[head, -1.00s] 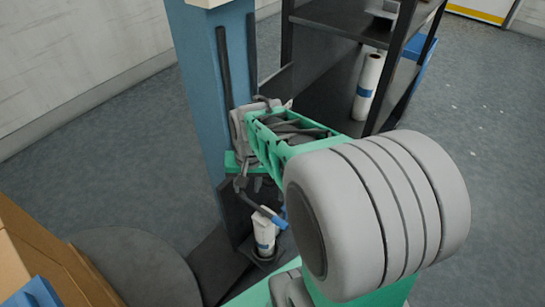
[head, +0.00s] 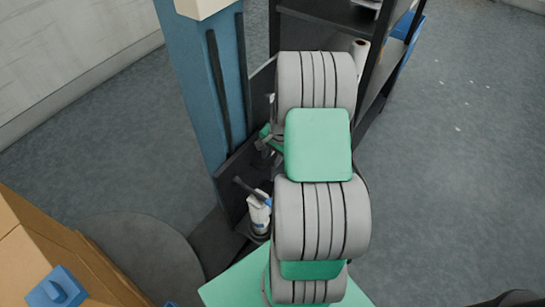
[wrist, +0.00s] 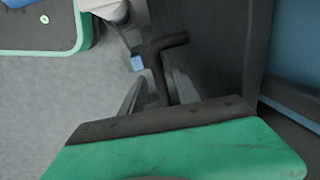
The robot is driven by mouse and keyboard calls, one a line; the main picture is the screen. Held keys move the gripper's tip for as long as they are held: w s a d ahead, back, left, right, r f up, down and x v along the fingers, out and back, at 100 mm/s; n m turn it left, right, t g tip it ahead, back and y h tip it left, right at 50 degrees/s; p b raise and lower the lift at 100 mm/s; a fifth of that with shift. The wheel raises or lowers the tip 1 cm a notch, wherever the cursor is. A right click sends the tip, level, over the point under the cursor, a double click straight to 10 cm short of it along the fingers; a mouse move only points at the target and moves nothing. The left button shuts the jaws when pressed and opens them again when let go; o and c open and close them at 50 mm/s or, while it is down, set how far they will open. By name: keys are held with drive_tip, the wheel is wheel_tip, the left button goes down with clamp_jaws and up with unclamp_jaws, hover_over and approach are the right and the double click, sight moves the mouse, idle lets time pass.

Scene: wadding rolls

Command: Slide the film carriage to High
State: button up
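The film carriage (head: 233,190) is a dark plate low on the blue column (head: 190,90), beside the dark slots in that column. A white film roll (head: 259,214) with a blue band stands upright at its foot. In the wrist view a black bent handle (wrist: 165,48) sticks out beside a dark panel. My gripper (wrist: 157,88) has its two grey fingers apart, with the handle's bar showing between them. Whether they touch it cannot be told. In the head view my arm hides most of the gripper and handle.
A dark shelf rack (head: 370,85) with another white roll (head: 360,53) stands behind my arm. A cardboard box (head: 40,250) with a blue item (head: 58,289) is at the lower left.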

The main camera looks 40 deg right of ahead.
drive_tip(key=shift+c, duration=0.4)
clamp_jaws()
drive_tip(key=shift+w+r, duration=0.1)
idle(0.8)
